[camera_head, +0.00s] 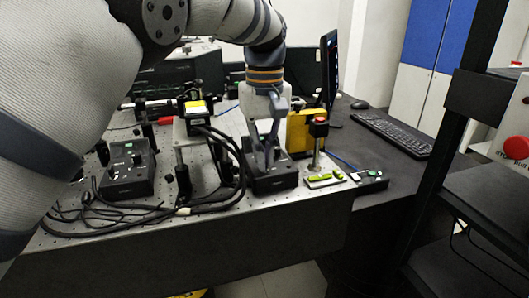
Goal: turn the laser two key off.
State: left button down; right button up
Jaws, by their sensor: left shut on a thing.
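My left gripper (266,158) reaches down from above onto the right-hand black control box (276,184) near the front of the optical bench. Its fingers are closed at the top of that box, on what appears to be the laser two key. The key itself is hidden by the fingers, so its angle cannot be told. A similar black control box (128,181) stands on the left part of the bench, with small controls on top. My right gripper is not in view.
The perforated bench (215,222) carries black cables (213,199), a yellow-labelled device (196,109) and a yellow block (299,132). A post with a red top (319,128) stands close right of my gripper. A monitor (329,68) and keyboard (394,133) are further right.

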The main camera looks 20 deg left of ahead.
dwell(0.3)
pick_arm(q)
jog(key=c, duration=1.8)
grip_release()
notch_tip(320, 180, up, 8)
jog(key=shift+f, duration=0.2)
